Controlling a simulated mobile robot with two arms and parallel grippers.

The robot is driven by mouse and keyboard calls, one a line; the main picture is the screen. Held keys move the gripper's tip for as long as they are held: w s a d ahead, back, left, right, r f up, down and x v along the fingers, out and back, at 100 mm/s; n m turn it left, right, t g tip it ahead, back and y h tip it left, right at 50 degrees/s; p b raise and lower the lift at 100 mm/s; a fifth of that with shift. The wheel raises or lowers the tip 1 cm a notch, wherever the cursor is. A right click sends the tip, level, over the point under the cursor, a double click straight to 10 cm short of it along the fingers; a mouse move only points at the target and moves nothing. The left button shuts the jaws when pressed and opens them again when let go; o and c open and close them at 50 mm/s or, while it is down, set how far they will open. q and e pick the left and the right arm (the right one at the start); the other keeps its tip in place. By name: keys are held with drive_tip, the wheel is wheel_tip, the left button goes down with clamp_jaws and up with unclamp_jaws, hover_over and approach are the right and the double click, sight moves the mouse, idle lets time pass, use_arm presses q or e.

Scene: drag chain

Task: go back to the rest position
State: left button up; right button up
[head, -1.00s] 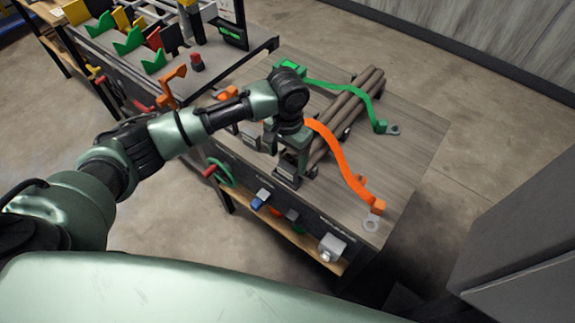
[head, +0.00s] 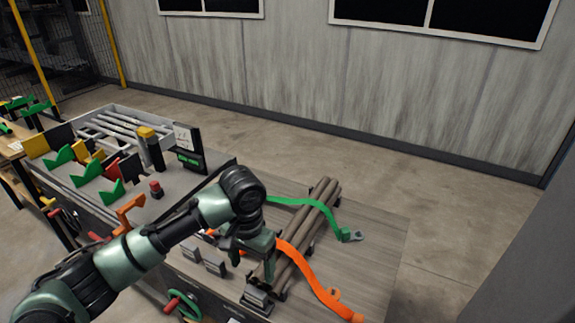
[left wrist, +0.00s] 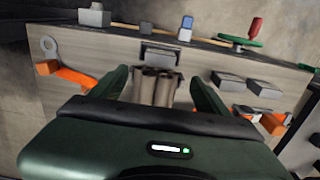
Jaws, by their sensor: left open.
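My left gripper (head: 252,246) is open above the near end of a bundle of brown pipes (head: 308,226) on the wooden-topped table. In the left wrist view its two fingers (left wrist: 157,88) stand apart, with the pipe ends (left wrist: 154,90) seen between them. I cannot tell how far the fingers are from the pipes. My right gripper is not in view.
A grey workbench (head: 110,205) with green, yellow and red holders and a red button (head: 156,189) stands at the left. Grey blocks (head: 215,266) sit left of the pipes. The table's right part (head: 375,245) is bare. A wall (head: 300,75) rises behind open floor.

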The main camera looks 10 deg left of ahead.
use_arm(q)
drive_tip(key=s+d+f+m+t+h, duration=0.1)
drive_tip(key=s+d+f+h, duration=0.1)
drive_tip(key=s+d+f, duration=0.3)
drive_tip(key=s+d+f+t+h, duration=0.1)
drive_tip(key=s+d+f, duration=0.15)
drive_tip(key=s, duration=0.55)
drive_tip(key=s+a+f+n+t+y, duration=0.2)
drive_tip(key=s+a+n+y, duration=0.1)
drive_tip(key=s+a, duration=1)
wheel_tip(320, 180, down, 27)
drive_tip(key=g, duration=0.2)
drive_tip(key=s+a+f+g, duration=0.1)
drive_tip(key=s+a+f, duration=0.2)
drive_tip(key=s+f, duration=1.2)
drive_tip(key=shift+s+f, duration=0.25)
drive_tip(key=shift+s, duration=0.75)
